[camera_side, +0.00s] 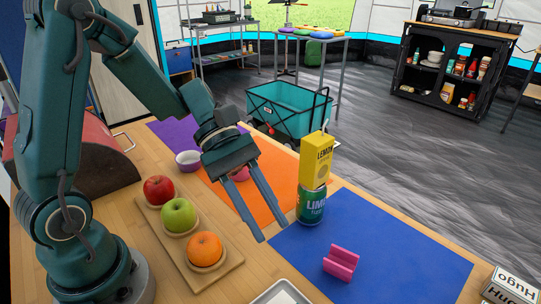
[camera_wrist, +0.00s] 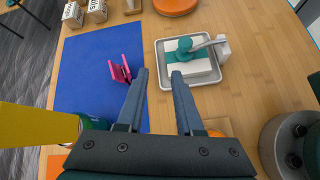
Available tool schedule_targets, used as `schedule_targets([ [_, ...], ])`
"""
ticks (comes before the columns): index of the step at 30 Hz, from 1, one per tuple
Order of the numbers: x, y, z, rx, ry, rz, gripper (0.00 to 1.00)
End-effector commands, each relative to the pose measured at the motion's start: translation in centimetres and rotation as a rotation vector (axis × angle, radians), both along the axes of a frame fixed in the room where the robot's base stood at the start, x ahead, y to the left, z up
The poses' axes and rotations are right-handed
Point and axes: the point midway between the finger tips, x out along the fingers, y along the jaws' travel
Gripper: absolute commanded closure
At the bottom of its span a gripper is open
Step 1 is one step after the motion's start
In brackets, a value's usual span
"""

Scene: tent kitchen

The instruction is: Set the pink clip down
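The pink clip (camera_side: 341,262) rests on the blue mat (camera_side: 415,265) near the table's front. In the wrist view the clip (camera_wrist: 121,70) lies on the blue mat (camera_wrist: 82,70), just left of my left fingertip. My gripper (camera_side: 272,232) is open, its two fingers apart with nothing between them. In the wrist view the gripper (camera_wrist: 160,73) points between the clip and a metal tray. The clip is apart from the fingers in the side view.
A yellow lemon carton (camera_side: 316,160) stands on a green lime can (camera_side: 311,206) at the mat's back-left corner. A metal tray (camera_wrist: 160,78) holds a white block with a teal-handled tool. Fruit sits on a wooden board (camera_side: 217,276). Name blocks (camera_side: 510,284) stand at right.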

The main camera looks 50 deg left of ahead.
Motion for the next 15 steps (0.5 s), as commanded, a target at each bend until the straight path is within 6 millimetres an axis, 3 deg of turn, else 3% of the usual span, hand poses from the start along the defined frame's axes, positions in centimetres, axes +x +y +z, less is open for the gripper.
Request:
schedule_targets([
  [6,-4.6,1.0,1.6,0.316,-0.354,-0.391,0.65],
  [15,-7.2,5.4,3.1,0.786,-0.795,-0.836,0.65],
])
